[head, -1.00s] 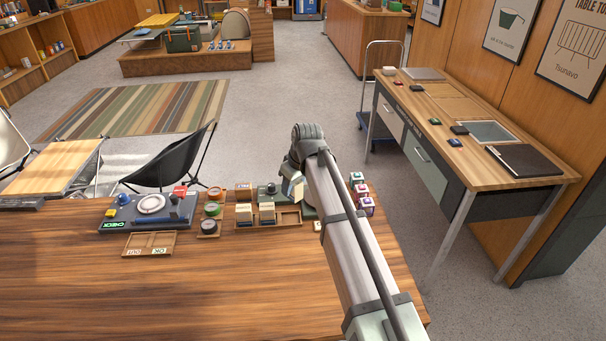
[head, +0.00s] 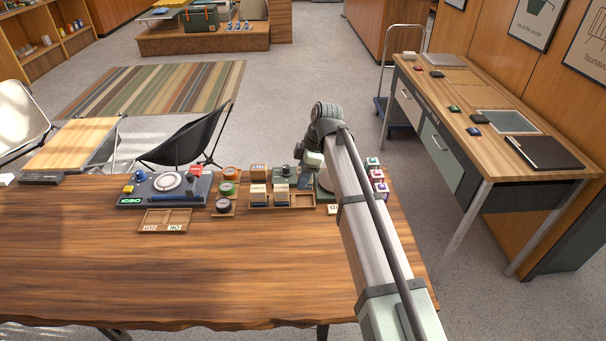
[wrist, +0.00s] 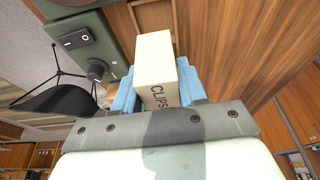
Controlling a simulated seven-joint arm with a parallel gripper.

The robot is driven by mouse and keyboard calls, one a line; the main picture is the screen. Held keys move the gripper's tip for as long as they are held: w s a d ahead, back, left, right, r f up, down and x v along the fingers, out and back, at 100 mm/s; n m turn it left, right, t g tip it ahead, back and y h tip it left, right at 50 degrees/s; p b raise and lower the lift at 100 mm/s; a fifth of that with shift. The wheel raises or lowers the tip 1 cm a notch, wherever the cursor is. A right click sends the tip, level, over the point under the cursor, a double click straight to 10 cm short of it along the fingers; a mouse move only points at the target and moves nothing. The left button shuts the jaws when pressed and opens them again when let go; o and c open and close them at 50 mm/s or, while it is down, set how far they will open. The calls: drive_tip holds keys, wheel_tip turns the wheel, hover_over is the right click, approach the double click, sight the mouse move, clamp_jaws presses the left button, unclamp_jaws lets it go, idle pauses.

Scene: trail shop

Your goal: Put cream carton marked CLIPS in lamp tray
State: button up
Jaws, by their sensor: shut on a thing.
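A cream carton marked CLIPS (wrist: 154,62) is held between the light blue fingers of my gripper (wrist: 156,84) in the wrist view. The lettering faces the wrist camera. In the head view my gripper (head: 311,163) is above the far edge of the wooden counter, by the right part of a wooden tray (head: 297,204). The arm hides much of it, and the carton is hard to make out there. No lamp marking is readable, so I cannot tell which tray is the lamp tray.
A grey-green device with a switch and knob (wrist: 94,68) is close beside the carton in the wrist view. Left on the counter are a blue-grey console (head: 140,190), round tins (head: 223,205) and a smaller tray (head: 152,220). Small marked cubes (head: 377,176) stand right. The counter's front is clear.

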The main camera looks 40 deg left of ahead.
drive_tip(key=shift+f, duration=2.2)
drive_tip(key=shift+f, duration=1.1)
idle(0.9)
drive_tip(key=o, duration=1.2)
drive_tip(key=shift+c, duration=0.2)
drive_tip(key=shift+o, duration=0.4)
drive_tip(key=o, duration=0.4)
drive_tip(key=shift+r, duration=0.15)
drive_tip(key=shift+r, duration=3.85)
